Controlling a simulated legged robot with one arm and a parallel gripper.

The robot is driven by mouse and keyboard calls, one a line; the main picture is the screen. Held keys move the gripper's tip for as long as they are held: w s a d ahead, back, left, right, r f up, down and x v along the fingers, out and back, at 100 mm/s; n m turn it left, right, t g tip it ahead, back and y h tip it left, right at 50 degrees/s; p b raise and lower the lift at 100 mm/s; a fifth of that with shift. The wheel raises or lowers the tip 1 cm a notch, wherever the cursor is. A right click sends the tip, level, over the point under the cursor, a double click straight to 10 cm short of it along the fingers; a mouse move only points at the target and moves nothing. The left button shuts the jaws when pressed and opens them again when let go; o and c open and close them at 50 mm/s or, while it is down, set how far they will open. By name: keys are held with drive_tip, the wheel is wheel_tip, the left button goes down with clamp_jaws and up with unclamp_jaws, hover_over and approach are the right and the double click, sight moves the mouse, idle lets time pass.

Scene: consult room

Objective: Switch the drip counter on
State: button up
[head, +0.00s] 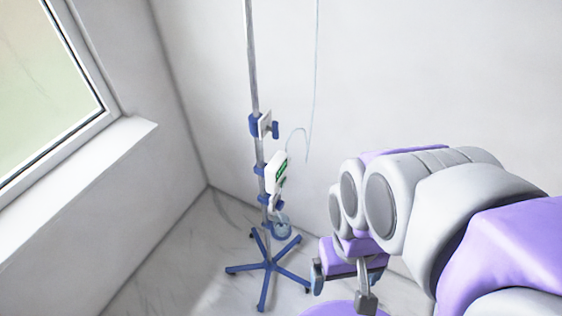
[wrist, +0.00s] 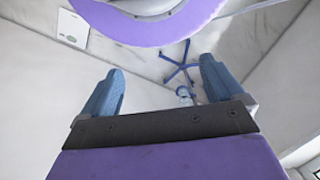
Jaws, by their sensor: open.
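The drip counter (head: 277,171) is a small white box with a green display, mounted partway up a drip stand (head: 254,70). Its switch is too small to make out. The stand has a grey pole and a blue star-shaped base (head: 267,268), which also shows between my fingers in the wrist view (wrist: 181,65). My gripper (head: 347,279) is low and to the right of the stand in the head view, apart from the counter. In the wrist view my gripper (wrist: 160,86) has its blue fingers spread wide with nothing held. The counter cannot be made out in the wrist view.
A clamp (head: 265,125) sits on the pole above the counter, and a thin tube (head: 314,70) hangs beside it. A round blue-grey item (head: 281,228) hangs below. A window sill (head: 80,165) juts out at left. The stand is near the room's corner.

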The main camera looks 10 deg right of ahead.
clamp_jaws()
idle(0.8)
idle(0.6)
